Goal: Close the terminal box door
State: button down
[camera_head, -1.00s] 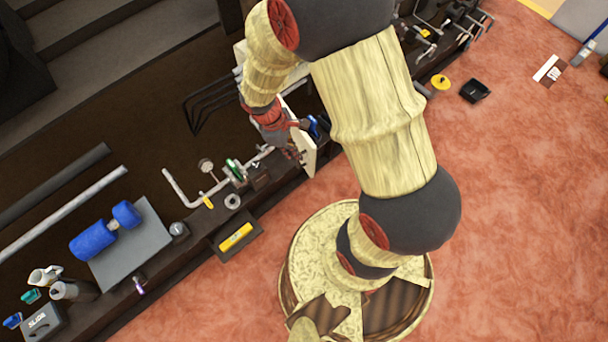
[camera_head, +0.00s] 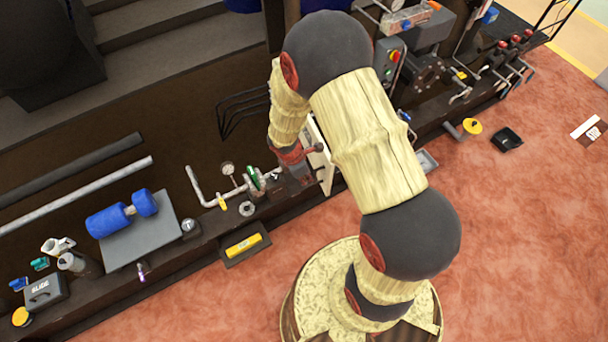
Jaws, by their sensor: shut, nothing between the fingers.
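A cream panel, which looks like the terminal box door (camera_head: 324,168), stands on edge at the bench's front edge, just left of my forearm. It sticks out toward the room, so it looks open. The box it belongs to is mostly hidden behind my arm. My gripper (camera_head: 301,172), dark with red parts, points down at the left side of the panel, very close to it. I cannot tell whether it touches. Its fingers are small and partly hidden; it is shut and empty.
Left of my gripper are a pipe with a gauge and green-handled valve (camera_head: 254,178), and a yellow block (camera_head: 243,246) in a dark tray. A control box with buttons (camera_head: 389,65) stands behind my arm at right. The red floor in front is mostly clear.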

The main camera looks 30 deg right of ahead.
aim_at(315, 180)
jog(key=d+f+b, duration=0.1)
jog(key=d+f, duration=0.2)
jog(key=shift+s+d+f, duration=0.2)
jog(key=shift+s+d, duration=0.1)
jog(key=shift+d, duration=0.6)
jog(key=shift+d, duration=0.1)
